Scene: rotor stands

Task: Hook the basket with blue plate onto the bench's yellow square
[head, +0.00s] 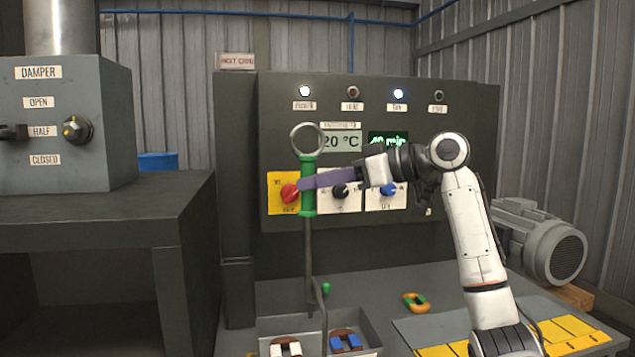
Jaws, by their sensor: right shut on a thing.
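My right gripper (309,184) has purple fingers and is shut on the green grip of an upright hook rod (308,245). The rod has a grey ring at its top, and its lower end is over a grey tray (270,325). A basket with blue plate (346,342) sits in the tray at the bottom of the view, its lower part cut off. A thin dark stem with a green tip (326,289) rises by the rod's lower end; I cannot tell whether they touch. Yellow squares (575,328) mark the bench at the lower right. My left gripper is out of view.
A basket with white plate (285,346) is left of the blue one. An orange and green ring-like piece (415,302) lies on the bench. A control panel (280,120) with knobs stands behind the rod. A motor (545,243) is at right, a damper box (70,125) at left.

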